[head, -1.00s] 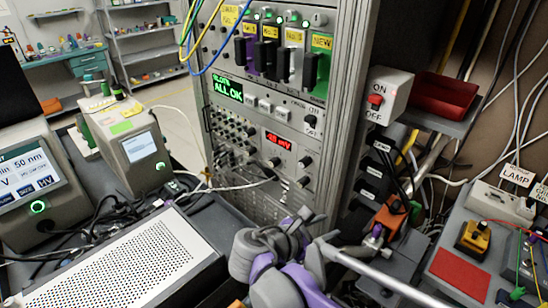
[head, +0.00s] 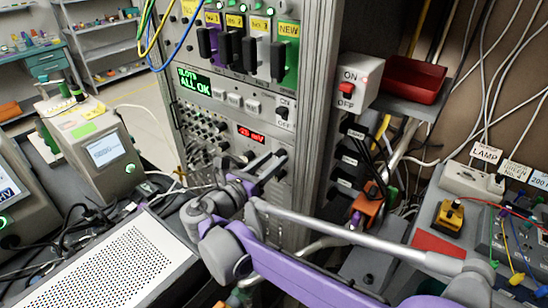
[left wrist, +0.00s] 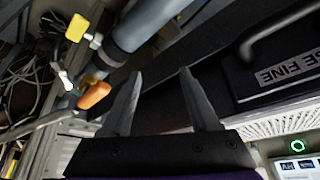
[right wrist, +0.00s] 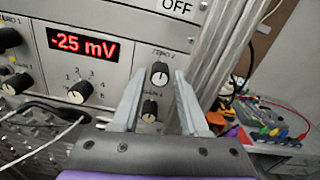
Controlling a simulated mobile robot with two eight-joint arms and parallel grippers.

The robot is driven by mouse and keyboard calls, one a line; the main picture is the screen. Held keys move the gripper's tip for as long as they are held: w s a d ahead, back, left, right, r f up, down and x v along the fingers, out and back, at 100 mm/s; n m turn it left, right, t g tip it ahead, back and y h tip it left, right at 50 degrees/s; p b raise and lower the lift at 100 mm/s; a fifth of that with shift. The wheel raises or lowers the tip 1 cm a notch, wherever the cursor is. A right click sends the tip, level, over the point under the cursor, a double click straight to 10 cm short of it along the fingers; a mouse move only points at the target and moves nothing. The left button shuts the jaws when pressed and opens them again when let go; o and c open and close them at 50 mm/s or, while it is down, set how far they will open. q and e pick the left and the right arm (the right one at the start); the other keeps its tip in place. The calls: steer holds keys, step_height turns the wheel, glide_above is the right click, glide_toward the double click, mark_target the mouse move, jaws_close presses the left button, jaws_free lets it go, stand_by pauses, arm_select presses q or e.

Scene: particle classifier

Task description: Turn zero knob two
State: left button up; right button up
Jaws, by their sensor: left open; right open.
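The zero knob two (right wrist: 159,73) is a black knob with a white mark, under a "ZERO 2" label on the grey panel in the right wrist view. My right gripper (right wrist: 158,82) is open, and its fingertips appear on either side of this knob; I cannot tell if they touch it. In the head view my right gripper (head: 267,165) is at the panel's right part, covering the knobs there. A red display (right wrist: 83,45) on the panel reads -25 mV. My left gripper (left wrist: 162,75) is open and empty in the left wrist view, away from the panel.
A second black knob (right wrist: 149,110) sits just below zero knob two, between the fingers. A selector knob (right wrist: 80,92) is to the left. An ON/OFF switch box (head: 357,80) and a red tray (head: 414,80) are right of the rack. Cables hang at the panel's lower left.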

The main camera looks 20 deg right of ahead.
steer(key=shift+w+d, duration=0.35)
steer(key=shift+d, duration=0.1)
jaws_close()
